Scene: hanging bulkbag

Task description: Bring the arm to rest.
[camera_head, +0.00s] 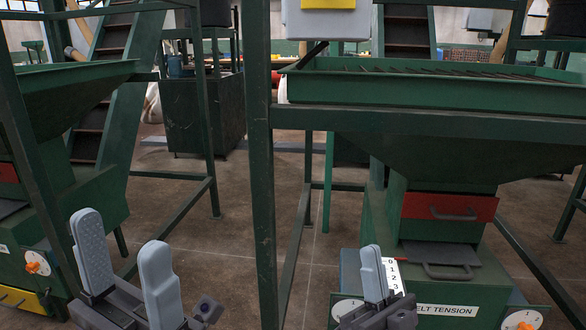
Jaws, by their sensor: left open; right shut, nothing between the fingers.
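My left gripper (124,260) is at the lower left of the head view. Its two grey fingers stand apart, with nothing between them. My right gripper (374,273) is at the bottom, right of centre. Its fingers are together and hold nothing. It is in front of the green machine (381,215) and overlaps its lower front in the picture, covering part of a white number scale (391,270). I cannot tell whether it touches the machine. No bulk bag is clearly seen.
A green steel post (262,180) stands between my grippers. The right machine has a red drawer (449,207) with a handle, a "BELT TENSION" label (447,310) and an orange knob (525,325). A similar green machine (95,205) stands at the left. Bare floor (235,240) shows between them.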

